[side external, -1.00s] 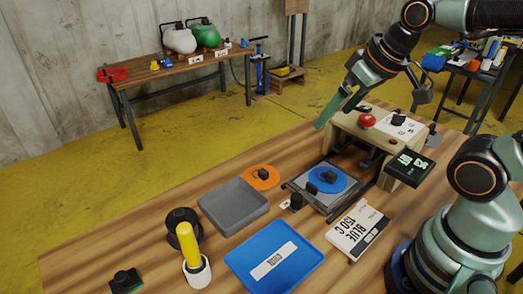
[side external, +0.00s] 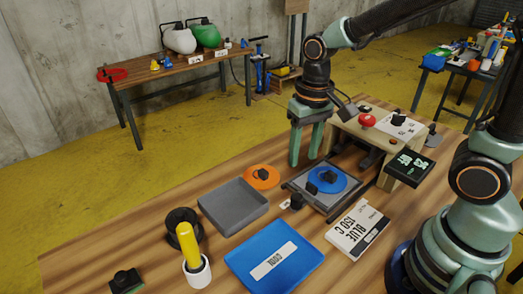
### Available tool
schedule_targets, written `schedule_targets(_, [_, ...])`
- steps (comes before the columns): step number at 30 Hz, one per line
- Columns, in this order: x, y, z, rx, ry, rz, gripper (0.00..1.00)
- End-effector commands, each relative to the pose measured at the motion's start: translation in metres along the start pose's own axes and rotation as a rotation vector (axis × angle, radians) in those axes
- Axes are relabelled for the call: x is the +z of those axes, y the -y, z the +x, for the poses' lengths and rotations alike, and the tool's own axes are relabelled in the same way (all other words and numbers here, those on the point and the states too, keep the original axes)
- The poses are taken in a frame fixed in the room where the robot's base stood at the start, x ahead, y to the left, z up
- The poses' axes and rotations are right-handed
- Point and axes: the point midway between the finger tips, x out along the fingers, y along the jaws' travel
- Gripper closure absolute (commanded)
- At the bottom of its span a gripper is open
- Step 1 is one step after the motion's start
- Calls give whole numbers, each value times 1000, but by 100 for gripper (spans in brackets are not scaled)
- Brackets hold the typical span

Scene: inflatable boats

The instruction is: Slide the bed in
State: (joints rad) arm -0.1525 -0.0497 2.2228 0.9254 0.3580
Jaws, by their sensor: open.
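The bed (side external: 302,186) is a flat grey sliding plate in front of the beige press (side external: 350,130), drawn out toward the front left. A blue disc (side external: 341,184) with a black knob lies on it. A small black handle (side external: 297,201) stands at the bed's front left edge. My gripper (side external: 306,162) points down with its two green fingers apart and empty. In the picture it is just behind and above the bed's back left corner, left of the press. I cannot tell its exact height over the table.
An orange disc (side external: 262,177) and a grey tray (side external: 206,205) lie left of the bed. A blue tray (side external: 245,284) and a "BLUE 150 C" card (side external: 357,230) lie in front. A yellow-handled tool in a white cup (side external: 197,273) stands at the left. A black display (side external: 409,167) sits beside the press.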

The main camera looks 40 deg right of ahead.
Motion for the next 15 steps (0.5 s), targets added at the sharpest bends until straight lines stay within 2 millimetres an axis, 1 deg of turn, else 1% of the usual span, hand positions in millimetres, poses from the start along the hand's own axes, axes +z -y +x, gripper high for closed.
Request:
schedule_targets(1, [1,2,6,8,21,6,51])
schedule_targets(7, [1,5,17,17,44,20,51])
schedule_targets(10, [2,5,27,17,45,20,51])
schedule_targets(15, [4,4,58,19,48,20,51])
